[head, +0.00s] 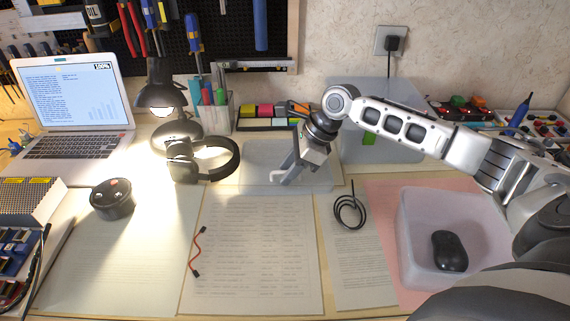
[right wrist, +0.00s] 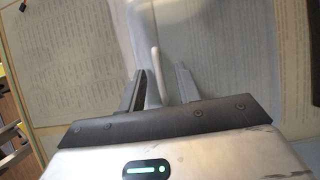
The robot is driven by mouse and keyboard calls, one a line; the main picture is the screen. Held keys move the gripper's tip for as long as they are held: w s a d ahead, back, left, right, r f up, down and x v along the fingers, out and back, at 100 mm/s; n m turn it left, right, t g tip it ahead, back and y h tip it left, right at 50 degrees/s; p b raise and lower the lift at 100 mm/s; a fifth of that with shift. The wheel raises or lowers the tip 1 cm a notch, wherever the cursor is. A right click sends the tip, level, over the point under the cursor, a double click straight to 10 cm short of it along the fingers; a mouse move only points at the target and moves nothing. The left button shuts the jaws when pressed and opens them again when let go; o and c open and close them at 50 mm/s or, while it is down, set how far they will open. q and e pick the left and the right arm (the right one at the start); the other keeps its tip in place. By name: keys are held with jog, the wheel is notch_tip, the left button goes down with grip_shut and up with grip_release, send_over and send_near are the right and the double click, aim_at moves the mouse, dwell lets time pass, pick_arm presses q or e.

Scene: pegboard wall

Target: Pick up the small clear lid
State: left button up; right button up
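The small clear lid (head: 256,176) lies flat at the back middle of the desk, right of the headphones. It is translucent and hard to make out against the papers. My right gripper (head: 287,177) points down over the lid's right half and hides part of it. In the right wrist view the gripper's two dark fingers (right wrist: 160,90) are apart. A pale rounded bar (right wrist: 156,66), which looks like the lid's handle, shows between them, closer to the left finger. I cannot tell whether a finger touches it. My left gripper is out of view.
A clear bin (head: 408,240) with a black mouse (head: 449,251) stands at right. Headphones (head: 215,160), a lamp (head: 160,95) and a pen holder (head: 212,115) are to the left. Papers (head: 250,250) cover the front.

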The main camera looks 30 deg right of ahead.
grip_shut()
jog(key=shift+r, duration=0.1)
